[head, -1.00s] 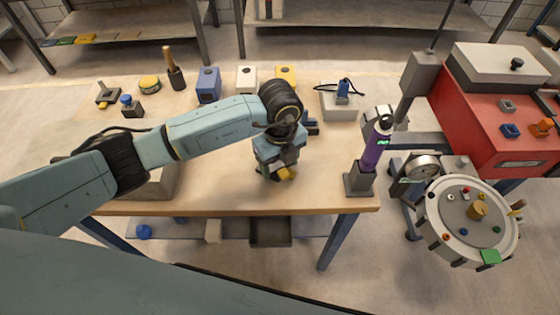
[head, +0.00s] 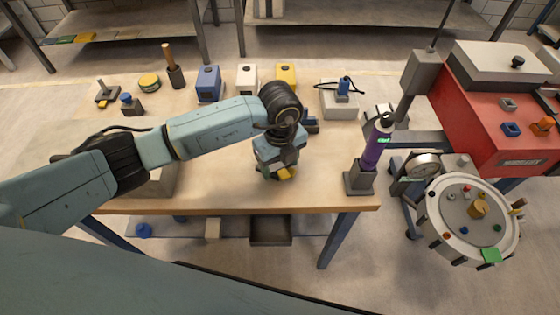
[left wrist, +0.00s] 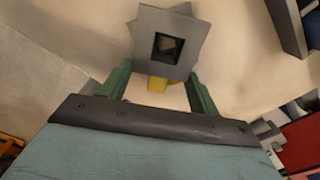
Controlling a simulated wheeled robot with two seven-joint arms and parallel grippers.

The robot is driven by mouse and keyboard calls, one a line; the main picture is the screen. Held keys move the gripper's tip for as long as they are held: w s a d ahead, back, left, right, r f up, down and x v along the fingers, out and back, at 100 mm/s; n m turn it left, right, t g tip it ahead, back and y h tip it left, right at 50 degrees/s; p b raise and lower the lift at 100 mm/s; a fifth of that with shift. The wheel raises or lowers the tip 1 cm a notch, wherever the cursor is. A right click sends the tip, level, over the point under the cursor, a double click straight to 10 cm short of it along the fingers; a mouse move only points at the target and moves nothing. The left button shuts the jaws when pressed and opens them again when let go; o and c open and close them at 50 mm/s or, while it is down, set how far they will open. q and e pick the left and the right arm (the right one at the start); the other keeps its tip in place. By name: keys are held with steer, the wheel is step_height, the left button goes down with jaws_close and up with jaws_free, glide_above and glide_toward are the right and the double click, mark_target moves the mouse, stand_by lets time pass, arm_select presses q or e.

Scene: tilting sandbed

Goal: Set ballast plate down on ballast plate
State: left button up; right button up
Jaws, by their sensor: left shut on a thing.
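My left gripper (head: 279,172) is low over the front middle of the wooden table. In the left wrist view its green fingers (left wrist: 158,88) are shut on a ballast plate. That plate is a grey square (left wrist: 147,27) with a square hole. A second grey shape, the other ballast plate (left wrist: 183,8), shows behind it, turned so its corners stick out. I cannot tell whether the two plates touch. A yellow part (left wrist: 157,84) shows between the fingers, and a yellow bit (head: 284,174) shows under the gripper in the head view. The gripper hides most of the plates there.
Several blocks, including a blue one (head: 208,84) and a yellow one (head: 286,75), line the table's back. A purple-handled tool in a stand (head: 372,150) is at the right edge. A red machine (head: 500,130) and round drum (head: 470,235) stand further right.

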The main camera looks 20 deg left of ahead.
arm_select(q)
steer(key=o, duration=1.4)
steer(key=shift+c, duration=0.2)
steer(key=shift+r, duration=0.1)
step_height(320, 180, up, 8)
steer(key=p, duration=0.7)
